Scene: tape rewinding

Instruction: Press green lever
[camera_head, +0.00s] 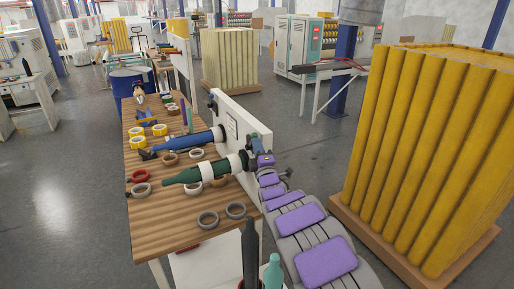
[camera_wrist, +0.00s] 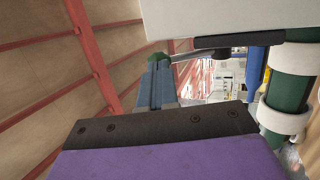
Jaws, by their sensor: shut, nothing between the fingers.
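The green lever (camera_wrist: 188,58) shows in the wrist view as a green knob with a grey rod running right to a dark pivot beside the white panel. My gripper (camera_wrist: 157,72) is shut and empty, its blue-grey fingers reaching up to the knob's left end. They overlap the knob in the picture; I cannot tell whether they touch it. In the head view my gripper (camera_head: 263,160) is at the near end of the white panel (camera_head: 236,122), by the green roller.
A green roller (camera_head: 205,171) with a white band and a blue roller (camera_head: 190,140) extend from the panel over the wooden table (camera_head: 165,233). Several tape rolls lie on the table. A stack of yellow tubes (camera_head: 425,150) stands to the right.

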